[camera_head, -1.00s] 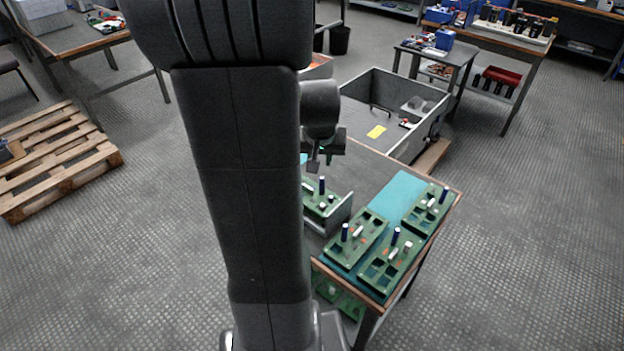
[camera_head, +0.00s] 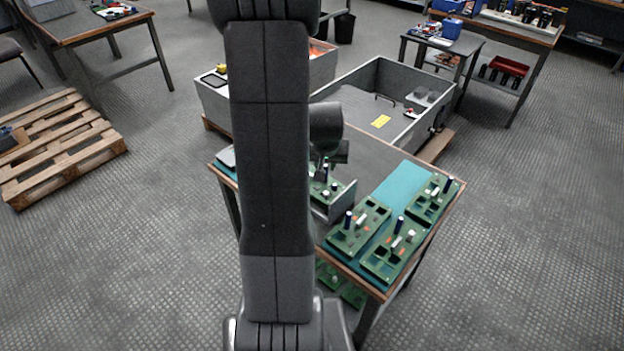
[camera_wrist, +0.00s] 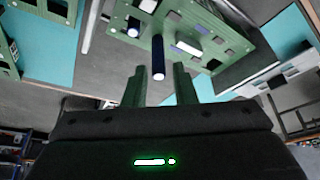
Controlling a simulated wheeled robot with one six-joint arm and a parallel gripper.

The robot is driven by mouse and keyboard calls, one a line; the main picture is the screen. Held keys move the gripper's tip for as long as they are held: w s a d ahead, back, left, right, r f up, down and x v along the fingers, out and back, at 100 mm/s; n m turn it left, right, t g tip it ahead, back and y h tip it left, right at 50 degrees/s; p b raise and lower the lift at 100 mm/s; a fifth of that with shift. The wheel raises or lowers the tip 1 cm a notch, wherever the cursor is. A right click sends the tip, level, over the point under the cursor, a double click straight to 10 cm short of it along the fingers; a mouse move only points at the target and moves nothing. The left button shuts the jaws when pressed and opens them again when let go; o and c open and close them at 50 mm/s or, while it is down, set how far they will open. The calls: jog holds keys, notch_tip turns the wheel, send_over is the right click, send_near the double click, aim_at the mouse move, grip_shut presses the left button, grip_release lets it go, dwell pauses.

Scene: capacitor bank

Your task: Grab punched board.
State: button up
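Several green punched boards with square holes, dark blue cylinders and small white parts show in the head view. One board (camera_head: 328,190) stands by a grey holder on the table, close under my gripper (camera_head: 328,165). Others lie nearer the front, one at the left (camera_head: 357,228), one at the front (camera_head: 393,252) and one at the right (camera_head: 433,198). In the wrist view, a punched board (camera_wrist: 213,57) lies just beyond my gripper (camera_wrist: 160,74). The two fingers are apart, with a dark blue cylinder (camera_wrist: 158,57) showing between their tips. I see no contact with the board.
The table (camera_head: 358,158) has a wooden edge and a teal mat (camera_head: 397,190). A large grey open bin (camera_head: 345,88) stands behind it. A wooden pallet (camera_head: 60,150) lies at the left. My arm hides part of the table's left side.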

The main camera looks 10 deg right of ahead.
aim_at(326, 167)
jog(key=shift+x, duration=1.75)
jog(key=shift+s, duration=0.15)
grip_shut()
